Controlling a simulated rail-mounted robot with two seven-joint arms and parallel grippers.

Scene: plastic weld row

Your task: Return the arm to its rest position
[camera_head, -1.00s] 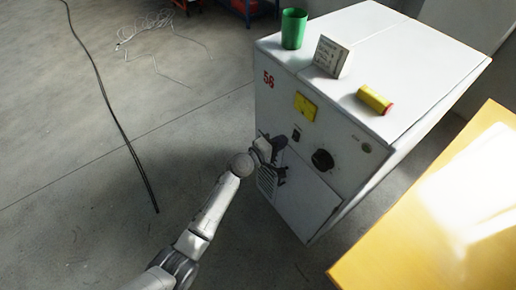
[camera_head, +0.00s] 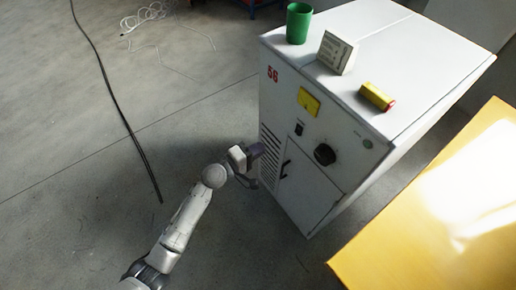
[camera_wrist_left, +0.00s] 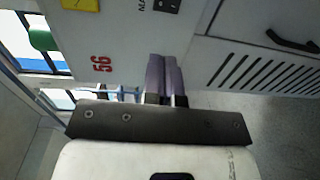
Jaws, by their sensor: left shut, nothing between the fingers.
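My left arm comes in from the lower left in the head view. Its gripper (camera_head: 252,165) is in front of the lower left part of the white cabinet's (camera_head: 350,135) front, near the vent slots. In the left wrist view the two fingers (camera_wrist_left: 165,75) lie side by side, shut and empty, with the cabinet front beyond them. The small door with a dark handle (camera_head: 285,168) shows in the head view, and the handle also shows in the left wrist view (camera_wrist_left: 290,41). My right gripper is not in view.
A yellow table (camera_head: 440,215) is at the lower right. A black cable (camera_head: 118,105) lies on the open floor at the left.

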